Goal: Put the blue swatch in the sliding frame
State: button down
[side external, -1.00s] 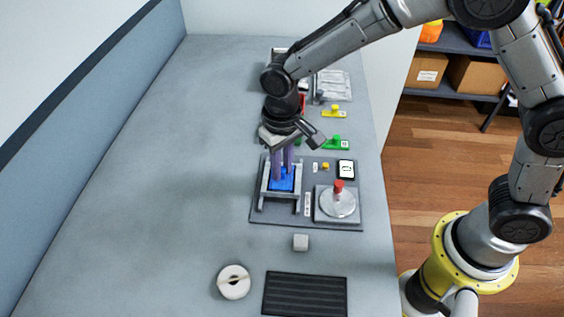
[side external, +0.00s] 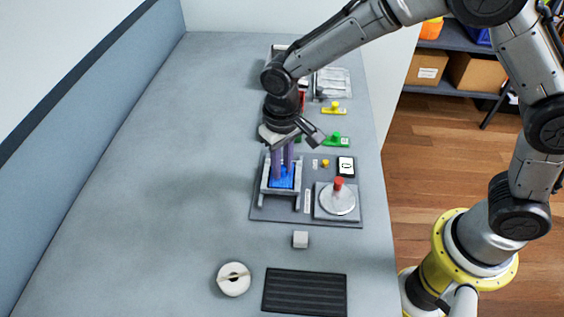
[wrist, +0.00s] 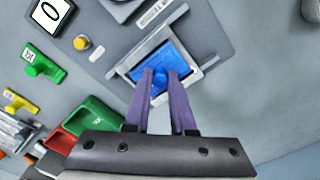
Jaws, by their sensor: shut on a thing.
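The blue swatch (side external: 281,180) lies within the grey sliding frame (side external: 265,187) on the dark grey board. In the wrist view the blue swatch (wrist: 174,58) sits flat between the side rails of the sliding frame (wrist: 135,52), and looks aligned with them. My gripper (wrist: 161,79) points down at it, with its purple fingers shut on the swatch's blue knob (wrist: 160,75). In the side view my gripper (side external: 283,172) is directly over the frame. Whether the swatch is fully seated is hard to tell.
The board also carries a round metal disc with a red knob (side external: 338,186), a small yellow knob (side external: 325,163) and a white card (side external: 345,166). The left table is clear.

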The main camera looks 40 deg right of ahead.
jog(key=c, duration=0.7)
grip_release()
jog(key=shift+o, duration=0.4)
jog(key=o, duration=0.3)
jog(key=shift+o, duration=0.2)
jog(key=shift+r, duration=3)
